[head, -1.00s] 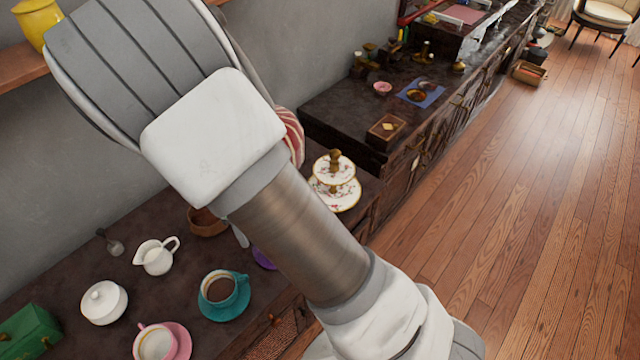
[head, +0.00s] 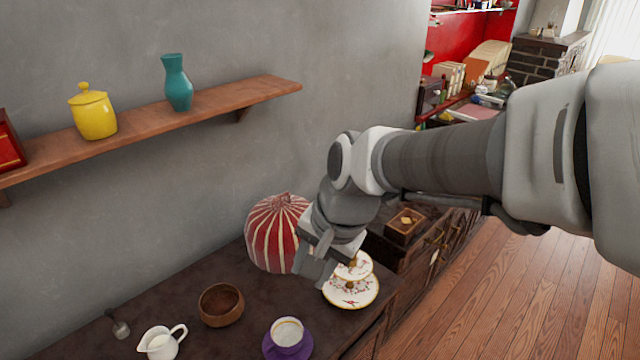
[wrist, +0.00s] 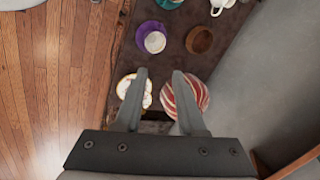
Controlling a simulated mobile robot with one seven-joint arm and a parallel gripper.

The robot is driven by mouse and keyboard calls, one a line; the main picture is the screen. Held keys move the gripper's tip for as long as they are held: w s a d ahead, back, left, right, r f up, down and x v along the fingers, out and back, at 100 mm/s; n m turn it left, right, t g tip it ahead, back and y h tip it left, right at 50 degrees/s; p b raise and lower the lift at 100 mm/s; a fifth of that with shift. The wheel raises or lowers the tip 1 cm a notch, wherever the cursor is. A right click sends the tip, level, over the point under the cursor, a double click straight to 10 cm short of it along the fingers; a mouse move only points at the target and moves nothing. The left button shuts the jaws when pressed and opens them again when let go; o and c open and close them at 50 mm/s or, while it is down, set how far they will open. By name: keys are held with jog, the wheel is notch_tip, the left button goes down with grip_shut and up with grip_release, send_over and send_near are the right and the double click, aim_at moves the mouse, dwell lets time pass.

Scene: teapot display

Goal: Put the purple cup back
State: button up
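The purple cup (head: 287,333) has a pale inside and stands upright on its purple saucer (head: 270,349) on the dark sideboard, at the bottom of the head view. The cup also shows in the wrist view (wrist: 155,42), on the saucer (wrist: 141,33). My gripper (head: 312,280) is above the sideboard, between the striped red pot cover and the tiered stand, apart from the cup. In the wrist view my gripper (wrist: 160,74) has its two fingers spread with nothing held between them. The cup lies beyond the fingertips there.
The striped red cover (head: 272,235) and the white tiered stand (head: 350,290) are close to my gripper. A wooden bowl (head: 221,306) and white milk jug (head: 160,344) stand left of the cup. A wall shelf (head: 230,98) holds a yellow jar and teal vase.

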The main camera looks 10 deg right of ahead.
jog(key=s+d+r+n+t+h, duration=0.2)
jog(key=s+d+r+n, duration=0.3)
jog(key=s+d+n, duration=0.2)
jog(key=shift+s+d+r+n+t+h, duration=0.2)
jog(key=shift+s+r+n+t+h, duration=0.15)
jog(key=shift+s, duration=0.25)
dwell(0.8)
